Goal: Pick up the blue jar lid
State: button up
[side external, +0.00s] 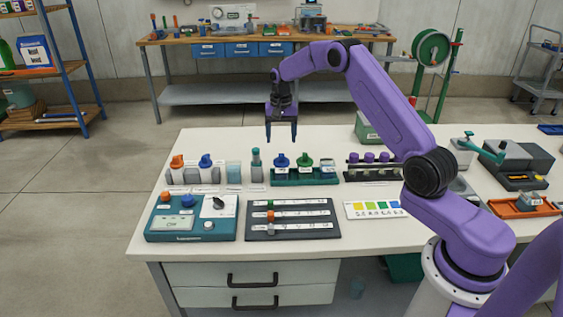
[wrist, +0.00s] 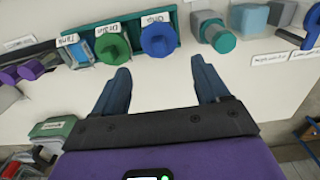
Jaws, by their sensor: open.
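The blue jar lid appears to be the round blue piece with a raised centre (side external: 282,161) at the left of the teal tray (side external: 297,183). My gripper (side external: 281,139) points straight down above that end of the tray, open and empty. In the wrist view my fingertips (wrist: 162,66) are spread, with the blue piece just beyond the gap between them. Nothing is touching it.
A similar green piece (side external: 305,161) sits close beside the blue one, with a greyish piece (side external: 328,167) past it. A teal-capped bottle (side external: 256,163) stands left of the tray. A blue-handled fitting (side external: 206,161) is further left. Dark racks and panels lie in front.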

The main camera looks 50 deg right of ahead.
aim_at(281, 155)
jog(key=shift+s+f, duration=0.1)
jog(key=shift+f, duration=3.9)
jog(key=c, duration=0.8)
